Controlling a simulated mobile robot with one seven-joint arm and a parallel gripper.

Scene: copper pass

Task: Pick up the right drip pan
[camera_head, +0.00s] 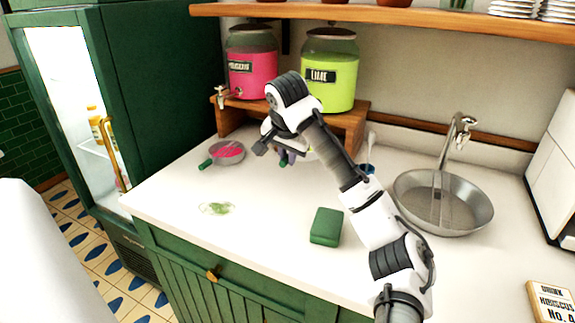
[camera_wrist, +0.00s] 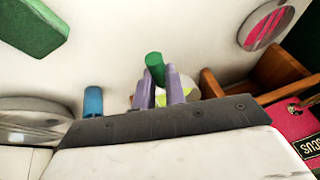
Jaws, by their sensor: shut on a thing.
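The right drip pan, with a green handle (camera_wrist: 155,66) and yellow-green liquid, is mostly hidden behind my gripper in both views. My gripper (camera_wrist: 160,88) has its two purple fingers shut on the pan, one on each side near the handle. In the head view my gripper (camera_head: 287,158) is over the counter in front of the lime dispenser (camera_head: 331,72). I cannot tell whether the pan touches the counter. The left drip pan (camera_head: 227,152), with pink liquid and a green handle, lies on the counter to the left; it also shows in the wrist view (camera_wrist: 267,24).
A wooden stand (camera_head: 352,120) holds the lime and pink (camera_head: 252,65) dispensers. A green block (camera_head: 326,226) lies beside my arm, and a green spill (camera_head: 215,208) is at the front left. A round sink (camera_head: 470,208) is at the right. A blue object (camera_head: 368,169) stands near the stand.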

